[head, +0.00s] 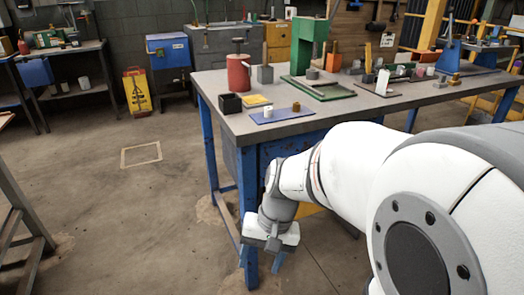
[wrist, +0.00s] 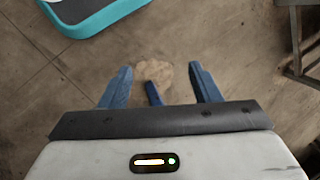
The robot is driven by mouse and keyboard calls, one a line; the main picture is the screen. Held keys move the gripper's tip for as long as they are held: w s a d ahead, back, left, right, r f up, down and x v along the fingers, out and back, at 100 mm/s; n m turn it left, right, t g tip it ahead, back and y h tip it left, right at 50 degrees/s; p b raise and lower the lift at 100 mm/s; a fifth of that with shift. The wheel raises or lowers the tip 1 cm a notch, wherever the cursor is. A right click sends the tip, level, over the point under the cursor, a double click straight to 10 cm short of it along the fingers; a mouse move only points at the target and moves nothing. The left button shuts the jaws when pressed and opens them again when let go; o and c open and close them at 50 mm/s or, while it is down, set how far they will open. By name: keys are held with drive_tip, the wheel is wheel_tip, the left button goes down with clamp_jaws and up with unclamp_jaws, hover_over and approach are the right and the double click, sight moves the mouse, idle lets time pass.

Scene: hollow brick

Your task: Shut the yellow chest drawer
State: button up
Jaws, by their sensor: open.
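A blue chest (head: 285,150) stands under the workbench, mostly hidden behind my arm. A small yellow piece (head: 309,209) shows low beside my arm; it may be part of the yellow drawer, but I cannot tell how far out it is. My gripper (head: 276,260) points down near the bench's front blue leg, below and left of the yellow piece. In the wrist view my gripper (wrist: 161,88) has its two blue fingers wide apart, with nothing held. The yellow drawer does not show in the wrist view.
The workbench (head: 220,88) carries a red can (head: 238,72), a green press (head: 306,45) and small parts. Its blue leg (head: 213,150) stands left of my arm. In the wrist view, a blue post end (wrist: 153,93) shows between the fingers.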

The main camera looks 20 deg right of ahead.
drive_tip(key=w+d+f+m+t+y+b, duration=0.1)
drive_tip(key=w+d+f+m+t+y, duration=0.25)
drive_tip(key=w+d+m, duration=0.4)
drive_tip(key=w+d+f+m+t+y, duration=0.3)
drive_tip(key=w+d+m+t+y, duration=0.2)
drive_tip(key=w+m, duration=0.5)
drive_tip(key=d+f+m+t+h, duration=0.3)
drive_tip(key=d+m, duration=0.1)
drive_tip(key=d, duration=0.4)
drive_tip(key=d+f+m+t+h+b, duration=0.1)
drive_tip(key=d+f+m+t+h, duration=0.3)
drive_tip(key=d, duration=0.5)
drive_tip(key=d+f+m+t+h, duration=0.25)
drive_tip(key=d+m, duration=0.25)
drive_tip(key=d, duration=0.3)
drive_tip(key=w+b, duration=0.2)
drive_tip(key=w, duration=0.5)
drive_tip(key=shift+w+a+r+t+h, duration=0.25)
drive_tip(key=shift+a+r+t+h, duration=0.05)
drive_tip(key=shift+a, duration=0.05)
clamp_jaws()
